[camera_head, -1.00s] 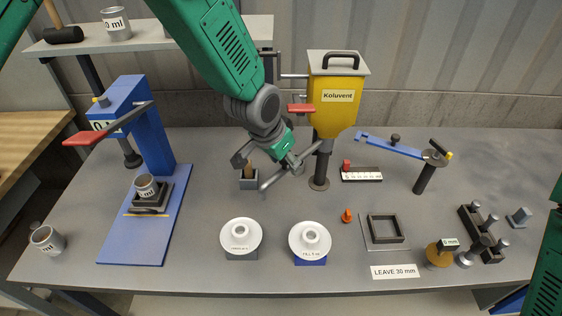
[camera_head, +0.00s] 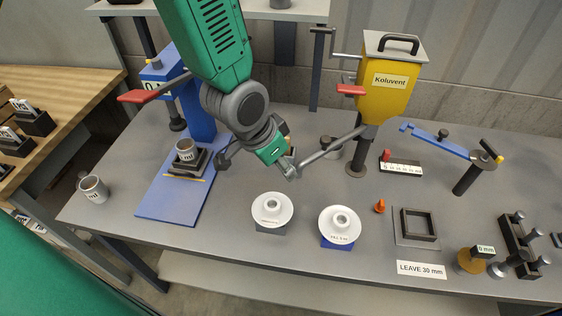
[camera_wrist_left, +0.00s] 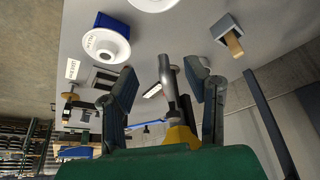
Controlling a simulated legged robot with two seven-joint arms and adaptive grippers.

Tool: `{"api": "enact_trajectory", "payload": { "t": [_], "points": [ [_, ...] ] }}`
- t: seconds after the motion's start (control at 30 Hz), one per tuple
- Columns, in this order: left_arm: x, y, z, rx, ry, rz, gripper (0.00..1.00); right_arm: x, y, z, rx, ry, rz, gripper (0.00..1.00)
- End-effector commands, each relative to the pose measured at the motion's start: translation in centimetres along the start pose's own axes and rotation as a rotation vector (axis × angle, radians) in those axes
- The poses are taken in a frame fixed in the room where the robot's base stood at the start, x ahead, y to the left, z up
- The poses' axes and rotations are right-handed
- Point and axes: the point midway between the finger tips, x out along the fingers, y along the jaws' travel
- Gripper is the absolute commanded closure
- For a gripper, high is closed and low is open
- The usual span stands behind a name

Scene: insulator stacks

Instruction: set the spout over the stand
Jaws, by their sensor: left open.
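The grey spout (camera_head: 335,147) slants down and left from the bottom of the yellow Koluvent hopper (camera_head: 385,95). My left gripper (camera_head: 284,167) is near its free end. In the wrist view the spout (camera_wrist_left: 166,75) shows between the two spread fingers of my left gripper (camera_wrist_left: 170,88), with gaps visible at both sides. Contact cannot be told. Two white discs stand at the front, one on a blue stand (camera_head: 337,243), the other on a grey stand (camera_head: 271,230). The blue stand also shows in the wrist view (camera_wrist_left: 112,22). My right gripper is out of view.
A blue press (camera_head: 200,110) holding a cup stands left. Another cup (camera_head: 94,189) lies near the left edge. A blue bar (camera_head: 436,141) on a black post, a square frame (camera_head: 418,224) and an orange piece (camera_head: 380,207) are right. A box with a wooden block (camera_wrist_left: 228,33) is near the gripper.

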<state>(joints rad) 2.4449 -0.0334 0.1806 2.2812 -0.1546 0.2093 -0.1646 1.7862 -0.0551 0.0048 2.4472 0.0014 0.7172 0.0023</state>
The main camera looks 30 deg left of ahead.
Motion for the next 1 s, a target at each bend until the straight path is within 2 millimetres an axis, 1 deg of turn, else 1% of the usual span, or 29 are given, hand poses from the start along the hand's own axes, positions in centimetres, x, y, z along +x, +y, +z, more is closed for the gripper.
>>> {"api": "enact_trajectory", "payload": {
  "t": [0.2, 0.3, 0.37, 0.53, 0.67, 0.8, 0.9, 1.0],
  "points": [
    [0.0, 0.0, 0.0, 0.000, 0.002, -0.001, 0.58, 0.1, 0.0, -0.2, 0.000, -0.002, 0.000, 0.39],
    [0.2, -0.2, 0.0, 0.002, 0.030, -0.006, 0.58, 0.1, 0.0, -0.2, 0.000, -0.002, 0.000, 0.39],
    [0.5, -0.5, -0.1, 0.006, 0.074, -0.014, 0.58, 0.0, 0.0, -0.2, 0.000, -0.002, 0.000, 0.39],
    [0.7, -1.0, -0.6, 0.023, 0.291, -0.031, 0.58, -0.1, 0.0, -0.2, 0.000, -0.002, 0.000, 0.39],
    [-0.4, -0.9, -1.1, 0.028, 0.483, -0.025, 0.58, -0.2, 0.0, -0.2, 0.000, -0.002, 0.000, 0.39],
    [-2.3, -0.5, -1.4, 0.022, 0.652, -0.008, 0.58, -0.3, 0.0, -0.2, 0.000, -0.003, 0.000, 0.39],
    [-3.5, -0.3, -1.5, 0.016, 0.731, 0.001, 0.58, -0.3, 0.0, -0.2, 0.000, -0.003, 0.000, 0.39],
    [-4.0, -0.1, -1.7, 0.012, 0.774, 0.008, 0.58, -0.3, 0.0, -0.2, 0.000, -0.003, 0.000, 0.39]
  ]
}}
